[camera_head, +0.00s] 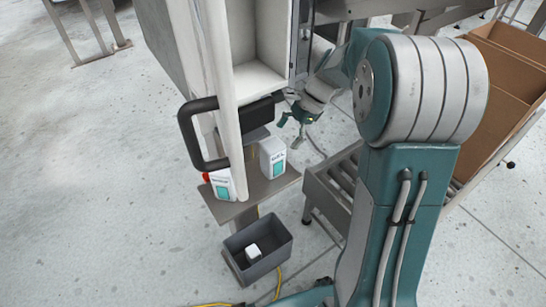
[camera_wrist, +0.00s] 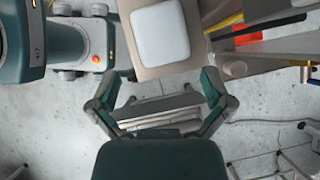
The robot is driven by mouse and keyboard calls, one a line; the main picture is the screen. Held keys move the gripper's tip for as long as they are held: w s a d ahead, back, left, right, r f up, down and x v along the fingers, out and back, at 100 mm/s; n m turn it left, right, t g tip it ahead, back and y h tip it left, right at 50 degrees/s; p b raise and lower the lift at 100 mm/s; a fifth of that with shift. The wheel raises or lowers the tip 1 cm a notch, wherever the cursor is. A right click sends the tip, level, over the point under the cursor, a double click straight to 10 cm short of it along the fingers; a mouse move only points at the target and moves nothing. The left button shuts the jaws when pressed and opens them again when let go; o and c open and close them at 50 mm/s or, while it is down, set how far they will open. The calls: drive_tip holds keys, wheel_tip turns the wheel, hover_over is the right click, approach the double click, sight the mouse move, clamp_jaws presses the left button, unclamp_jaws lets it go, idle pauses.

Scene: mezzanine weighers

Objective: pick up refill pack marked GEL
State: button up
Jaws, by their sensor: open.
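The white refill pack marked GEL (camera_head: 273,157) stands upright on a small brown shelf (camera_head: 262,189) in the head view, with a teal patch on its front. In the wrist view a white rounded-square top, which looks like that pack's (camera_wrist: 160,34), shows beyond my fingertips. My gripper (camera_head: 293,128) is open and empty, above and to the right of the pack in the head view. Its two spread teal fingers also show in the wrist view (camera_wrist: 160,80). They do not touch the pack.
A similar white pack with a red cap (camera_head: 222,186) stands left on the shelf, partly behind a pale post (camera_head: 217,90). A black handle loop (camera_head: 190,135) is beside it. A grey bin (camera_head: 235,263) holding a white item is on the floor. A roller conveyor (camera_head: 335,190) is at right.

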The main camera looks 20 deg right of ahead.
sight(275, 152)
drive_tip(key=x, duration=0.6)
drive_tip(key=shift+w+f, duration=0.15)
drive_tip(key=shift+d, duration=0.1)
drive_tip(key=c, duration=1.1)
